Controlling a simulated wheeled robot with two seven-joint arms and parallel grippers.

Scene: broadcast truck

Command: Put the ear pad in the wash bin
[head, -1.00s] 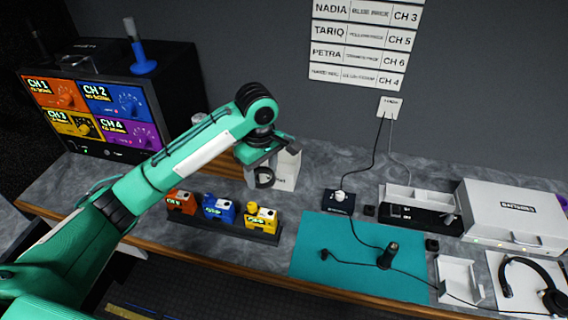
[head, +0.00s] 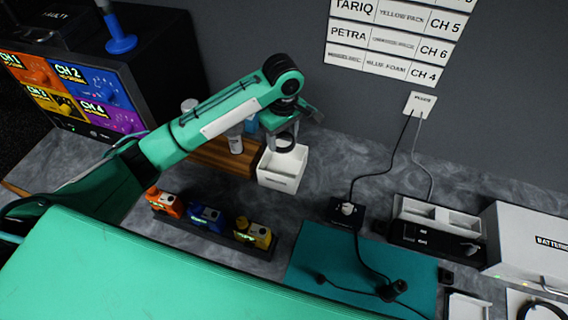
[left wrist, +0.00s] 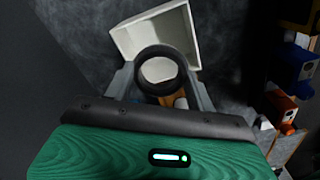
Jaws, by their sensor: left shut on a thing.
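The ear pad (left wrist: 160,56) is a black ring held between the fingers of my left gripper (left wrist: 160,80) in the left wrist view. In the head view the ear pad (head: 285,143) hangs below my left gripper (head: 284,138). In the left wrist view the bin (left wrist: 128,36) lies beyond the ring. The pad overlaps the bin's far edge in the head view; its exact height above it is unclear. My right gripper is not in view.
A rack with orange, blue and yellow packs (head: 207,218) sits in front of the bin. A wooden block with bottles (head: 222,153) is left of it. A teal mat (head: 325,259) with cables, a white tray (head: 438,215) and a battery case (head: 530,240) are to the right.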

